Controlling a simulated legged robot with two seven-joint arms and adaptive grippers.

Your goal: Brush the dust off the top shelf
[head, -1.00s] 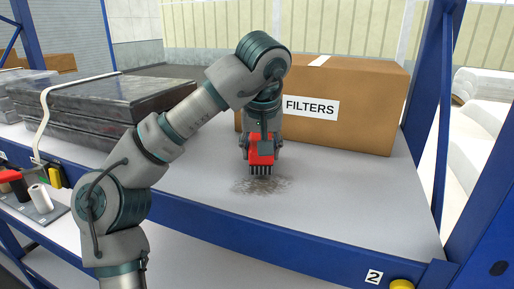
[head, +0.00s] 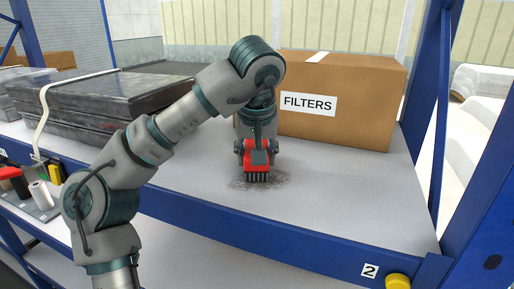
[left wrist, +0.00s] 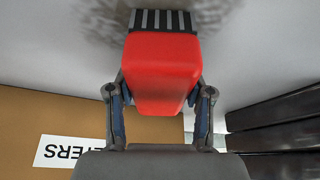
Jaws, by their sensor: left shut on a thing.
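My left gripper (head: 257,150) is shut on a red brush (head: 256,160) with dark bristles pointing down. In the left wrist view, the red brush (left wrist: 163,70) sits between the two fingers of the left gripper (left wrist: 160,100), bristles at the top of the picture. A grey-brown dust patch (head: 274,182) lies on the top shelf (head: 330,200), around and under the bristles. The bristle tips look at or very near the shelf surface; exact contact cannot be told. The dust (left wrist: 215,14) also shows beside the bristles in the left wrist view. My right gripper is not in view.
A cardboard box labelled FILTERS (head: 350,110) stands behind and right of the brush. Dark strapped cases (head: 110,100) lie on the left of the shelf. A blue upright (head: 430,110) bounds the right end. The shelf's front right is clear.

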